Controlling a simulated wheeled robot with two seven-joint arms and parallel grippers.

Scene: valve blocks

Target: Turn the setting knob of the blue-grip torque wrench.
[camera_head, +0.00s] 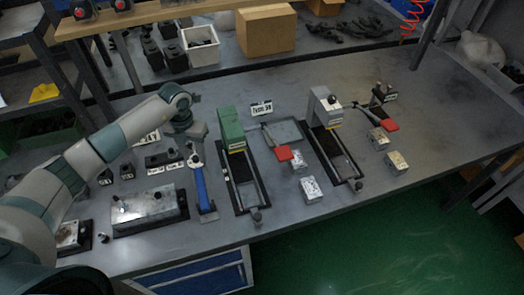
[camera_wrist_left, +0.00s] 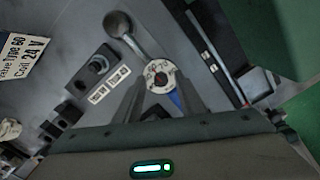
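The blue-grip torque wrench (camera_head: 201,190) lies on the table in the head view, with its head at the far end and its blue grip towards the near edge. In the left wrist view a round pale disc with dark markings, which looks like the setting knob (camera_wrist_left: 160,75), sits between the grey shaft and the blue grip, partly hidden below. My left gripper (camera_head: 196,136) is beyond the wrench in the head view. Its two grey fingers (camera_wrist_left: 160,98) stand apart on either side below the knob in the wrist view. I cannot tell whether they touch it. My right gripper is not in view.
A green press (camera_head: 232,128) with a rail stands right of the wrench, and a grey press (camera_head: 322,105) further right. A metal block on a black base (camera_head: 150,208) lies to the left, with small black parts (camera_head: 163,158) nearby. The table's near edge is close to the grip.

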